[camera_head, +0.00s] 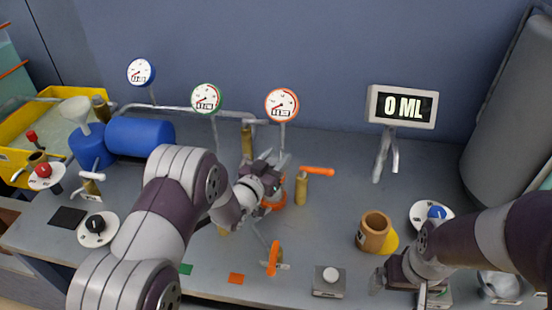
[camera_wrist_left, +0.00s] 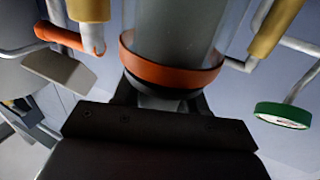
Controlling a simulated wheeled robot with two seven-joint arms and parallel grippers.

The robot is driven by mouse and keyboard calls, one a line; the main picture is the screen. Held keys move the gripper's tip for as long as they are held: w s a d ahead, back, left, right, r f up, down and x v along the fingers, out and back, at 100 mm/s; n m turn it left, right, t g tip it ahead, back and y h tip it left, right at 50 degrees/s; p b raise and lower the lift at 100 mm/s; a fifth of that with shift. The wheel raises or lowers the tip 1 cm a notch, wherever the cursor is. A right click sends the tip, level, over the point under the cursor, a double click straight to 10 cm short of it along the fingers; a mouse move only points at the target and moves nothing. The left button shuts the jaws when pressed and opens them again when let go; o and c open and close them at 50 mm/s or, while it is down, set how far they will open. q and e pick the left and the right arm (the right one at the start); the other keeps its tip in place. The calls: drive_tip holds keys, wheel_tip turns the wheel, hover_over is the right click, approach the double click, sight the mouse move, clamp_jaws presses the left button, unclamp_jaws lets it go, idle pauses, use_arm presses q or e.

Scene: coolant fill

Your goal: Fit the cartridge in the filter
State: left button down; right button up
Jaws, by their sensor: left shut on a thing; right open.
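The filter (camera_wrist_left: 170,72) is a clear housing with an orange rim, large in the left wrist view. Its orange rim (camera_head: 273,206) shows below my left gripper in the head view. A grey cartridge (camera_wrist_left: 178,32) is inside the clear housing. My left gripper (camera_head: 272,170) is shut on the cartridge's end at the rim; the fingers hide most of this contact, and seating depth cannot be told. My right gripper (camera_head: 382,280) is open at the lower right, away from the filter.
Brass valves with orange handles (camera_head: 316,170) stand close right of the filter and in front (camera_head: 273,258). Several gauges (camera_head: 206,98) rise behind. A brown cup (camera_head: 375,232) and white-button box (camera_head: 329,281) are nearer my right gripper.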

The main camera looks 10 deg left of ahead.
use_arm(q)
drive_tip(key=shift+f, duration=0.25)
drive_tip(key=c, duration=0.5)
unclamp_jaws()
drive_tip(key=shift+c, duration=0.2)
drive_tip(key=shift+s, duration=0.1)
drive_tip(key=b+v, duration=0.1)
drive_tip(key=v, duration=1.1)
drive_tip(key=shift+s, duration=0.25)
